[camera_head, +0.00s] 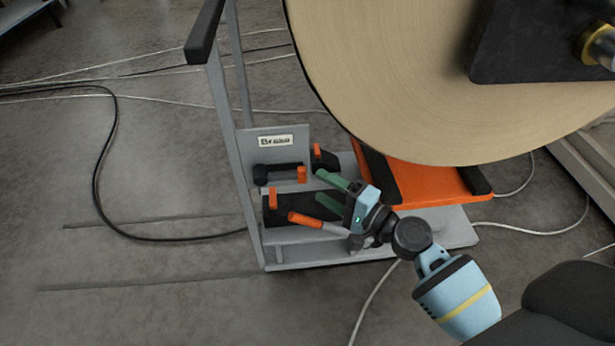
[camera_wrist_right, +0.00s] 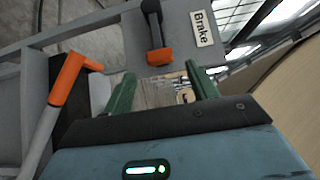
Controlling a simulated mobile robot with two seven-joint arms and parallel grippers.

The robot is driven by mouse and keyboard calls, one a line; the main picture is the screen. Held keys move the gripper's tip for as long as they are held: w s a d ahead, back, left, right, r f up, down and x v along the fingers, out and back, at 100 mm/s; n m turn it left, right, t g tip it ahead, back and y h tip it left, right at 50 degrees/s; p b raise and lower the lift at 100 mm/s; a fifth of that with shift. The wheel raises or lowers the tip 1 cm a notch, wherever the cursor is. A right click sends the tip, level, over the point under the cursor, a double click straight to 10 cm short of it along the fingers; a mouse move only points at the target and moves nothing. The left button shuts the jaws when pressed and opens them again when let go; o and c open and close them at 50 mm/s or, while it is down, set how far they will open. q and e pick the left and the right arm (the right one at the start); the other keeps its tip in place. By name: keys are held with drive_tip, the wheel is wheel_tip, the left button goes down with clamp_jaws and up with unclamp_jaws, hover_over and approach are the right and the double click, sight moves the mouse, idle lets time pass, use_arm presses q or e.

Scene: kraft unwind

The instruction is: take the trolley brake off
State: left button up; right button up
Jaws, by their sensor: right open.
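The trolley (camera_head: 219,95) has a grey frame with a plate marked Brake (camera_head: 276,141); the label also shows in the right wrist view (camera_wrist_right: 201,28). Just below the label is a black lever with an orange end (camera_head: 302,174), also seen in the wrist view (camera_wrist_right: 160,56). A grey bar with an orange grip (camera_head: 305,220) sits lower, at the left in the wrist view (camera_wrist_right: 70,80). My right gripper (camera_head: 319,186) has its green fingers apart and empty, just right of the black lever's orange end. In the wrist view the fingers (camera_wrist_right: 162,82) point toward that end. My left gripper is out of view.
A large brown paper roll (camera_head: 400,80) hangs above and right of my right gripper. An orange platform (camera_head: 425,185) lies below the roll. A black block with an orange tab (camera_head: 273,200) is at the left. Cables (camera_head: 115,150) cross the floor, which is otherwise open left.

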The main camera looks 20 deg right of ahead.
sight(279, 174)
use_arm(q)
drive_tip(key=shift+w, duration=0.3)
use_arm(e)
drive_tip(key=x, duration=0.5)
drive_tip(key=shift+w+a, duration=0.15)
drive_tip(key=shift+w, duration=0.1)
